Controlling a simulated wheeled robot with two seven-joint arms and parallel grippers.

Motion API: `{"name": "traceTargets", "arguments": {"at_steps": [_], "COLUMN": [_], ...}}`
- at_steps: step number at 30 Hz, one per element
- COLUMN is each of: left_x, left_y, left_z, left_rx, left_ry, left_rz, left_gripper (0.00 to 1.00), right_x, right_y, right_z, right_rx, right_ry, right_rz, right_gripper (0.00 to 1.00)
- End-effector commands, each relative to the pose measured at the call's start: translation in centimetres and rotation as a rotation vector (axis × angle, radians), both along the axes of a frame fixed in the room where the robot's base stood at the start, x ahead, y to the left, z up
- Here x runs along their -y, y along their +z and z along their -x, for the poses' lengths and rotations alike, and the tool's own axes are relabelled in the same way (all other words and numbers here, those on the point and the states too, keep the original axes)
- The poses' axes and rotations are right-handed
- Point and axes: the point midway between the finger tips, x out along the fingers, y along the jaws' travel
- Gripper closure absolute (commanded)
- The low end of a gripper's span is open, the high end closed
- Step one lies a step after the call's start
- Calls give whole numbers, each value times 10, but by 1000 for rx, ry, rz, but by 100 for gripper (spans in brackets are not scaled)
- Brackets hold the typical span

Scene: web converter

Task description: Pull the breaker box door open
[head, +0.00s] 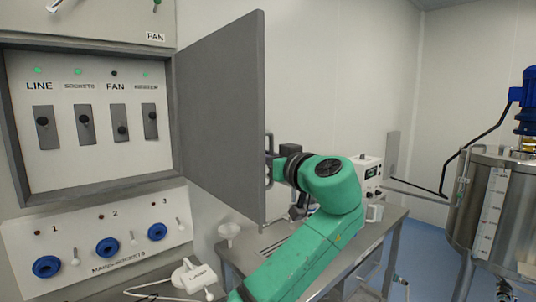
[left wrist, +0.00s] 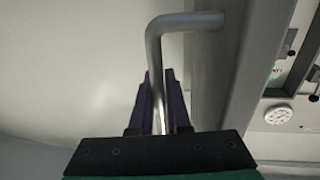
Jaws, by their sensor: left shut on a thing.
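The breaker box door (head: 222,110) is a grey panel hinged at the right side of the breaker box (head: 80,165). It stands wide open, swung out toward me, so the switches inside show. Its metal bar handle (head: 269,143) is at the free edge. My left gripper (head: 273,168) is at the handle, partly hidden by its own green arm. In the left wrist view the bent handle (left wrist: 154,55) runs between the two dark fingers of my left gripper (left wrist: 160,105), which is shut on it. My right gripper is not in view.
Below the box is a panel with blue sockets (head: 108,247). A grey table (head: 385,232) with a white instrument (head: 369,175) stands behind my arm. A steel tank (head: 490,210) is at the right. Blue floor shows between table and tank.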

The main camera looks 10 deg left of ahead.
Motion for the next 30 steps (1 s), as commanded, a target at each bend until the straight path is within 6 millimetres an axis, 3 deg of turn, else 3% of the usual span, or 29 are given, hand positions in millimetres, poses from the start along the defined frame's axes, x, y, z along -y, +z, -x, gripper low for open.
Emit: {"name": "traceTargets", "arguments": {"at_steps": [9, 10, 12, 23, 30], "left_x": [-2, -2, -2, 1, 24], "left_y": [0, 0, 0, -1, -6], "left_z": [0, 0, 0, 2, 32], "left_rx": [-2, -1, -1, 0, 0], "left_ry": [4, 4, 4, 1, -2], "left_rz": [3, 2, 2, 1, 2], "left_gripper": [100, 74, 56, 56, 56], "right_x": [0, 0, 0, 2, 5], "right_y": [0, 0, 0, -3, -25], "right_z": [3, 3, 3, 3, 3], "right_rx": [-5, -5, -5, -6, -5], "right_ry": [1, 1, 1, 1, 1], "right_rz": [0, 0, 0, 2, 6], "right_gripper": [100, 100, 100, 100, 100]}}
